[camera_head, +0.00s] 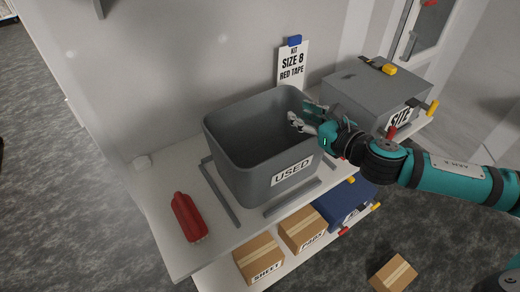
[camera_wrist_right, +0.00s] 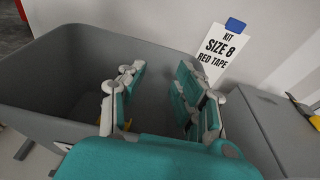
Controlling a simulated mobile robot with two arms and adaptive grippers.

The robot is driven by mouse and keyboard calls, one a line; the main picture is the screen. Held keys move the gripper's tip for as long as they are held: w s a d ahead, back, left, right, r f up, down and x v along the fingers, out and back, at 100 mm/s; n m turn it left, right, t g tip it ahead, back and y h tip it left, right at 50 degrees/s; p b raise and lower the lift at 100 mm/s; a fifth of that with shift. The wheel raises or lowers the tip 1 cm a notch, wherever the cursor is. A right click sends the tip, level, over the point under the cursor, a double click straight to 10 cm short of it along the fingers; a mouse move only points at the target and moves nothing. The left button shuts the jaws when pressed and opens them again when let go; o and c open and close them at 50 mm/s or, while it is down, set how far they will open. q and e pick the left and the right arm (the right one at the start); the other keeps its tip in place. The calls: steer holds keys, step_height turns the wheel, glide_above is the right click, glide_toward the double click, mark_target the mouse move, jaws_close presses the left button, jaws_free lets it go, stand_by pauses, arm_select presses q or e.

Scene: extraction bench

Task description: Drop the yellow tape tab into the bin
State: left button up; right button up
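I cannot tell which is the task's tape tab. My left gripper is out of view.
A sign reading KIT SIZE 8 RED TAPE (camera_head: 292,63) stands behind the bin. A red object (camera_head: 188,217) lies at the left front. Cardboard boxes (camera_head: 259,258) and a blue container (camera_head: 345,200) are on the lower shelf. Another carton (camera_head: 393,273) is on the floor.

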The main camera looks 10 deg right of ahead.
steer(key=v, duration=0.7)
steer(key=shift+s, duration=0.25)
